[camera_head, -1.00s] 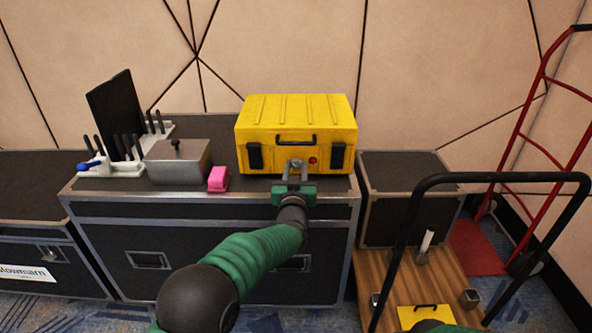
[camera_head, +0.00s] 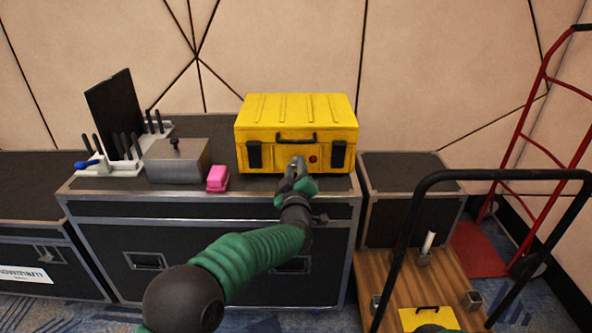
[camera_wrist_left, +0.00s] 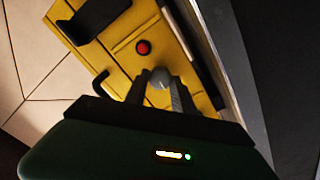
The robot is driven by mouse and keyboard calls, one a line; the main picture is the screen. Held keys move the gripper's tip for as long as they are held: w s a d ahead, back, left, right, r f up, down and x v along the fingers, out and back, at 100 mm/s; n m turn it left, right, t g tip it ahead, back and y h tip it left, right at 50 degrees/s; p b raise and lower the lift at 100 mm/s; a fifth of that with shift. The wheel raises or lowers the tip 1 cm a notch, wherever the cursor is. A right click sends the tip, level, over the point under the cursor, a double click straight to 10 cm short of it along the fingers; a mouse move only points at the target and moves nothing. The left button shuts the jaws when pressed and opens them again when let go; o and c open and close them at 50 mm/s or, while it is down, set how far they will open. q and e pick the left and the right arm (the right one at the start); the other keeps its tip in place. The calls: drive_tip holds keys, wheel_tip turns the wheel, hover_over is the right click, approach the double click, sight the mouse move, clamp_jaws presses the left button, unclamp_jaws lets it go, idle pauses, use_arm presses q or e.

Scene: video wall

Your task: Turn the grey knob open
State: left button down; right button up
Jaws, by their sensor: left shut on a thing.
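The grey knob (camera_wrist_left: 160,78) is on the front of a yellow case (camera_head: 297,110), beside a red button (camera_wrist_left: 143,47). In the head view my gripper mostly hides the knob. My left gripper (camera_head: 296,172) is at the case front, its fingers shut on the grey knob. The left wrist view shows the two fingers (camera_wrist_left: 160,90) on either side of the knob, and the picture there is strongly tilted. The gripper is rolled over in the head view. My right gripper does not show in any view.
The case stands on a black flight case (camera_head: 210,230). To its left are a pink block (camera_head: 217,179), a grey metal box (camera_head: 178,165) and a rack with black-handled tools (camera_head: 110,168). A trolley with a black handle (camera_head: 480,176) and a red hand truck (camera_head: 528,130) stand at the right.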

use_arm(q)
drive_tip(key=shift+s+d+f, duration=0.1)
drive_tip(key=shift+f, duration=0.3)
drive_tip(key=c, duration=1.1)
unclamp_jaws()
drive_tip(key=shift+o, duration=0.2)
drive_tip(key=shift+r, duration=0.3)
drive_tip(key=s+f+p, duration=0.1)
drive_tip(key=s+p, duration=0.3)
drive_tip(key=s, duration=1.2)
drive_tip(key=shift+s, duration=0.35)
drive_tip(key=shift+f, duration=0.1)
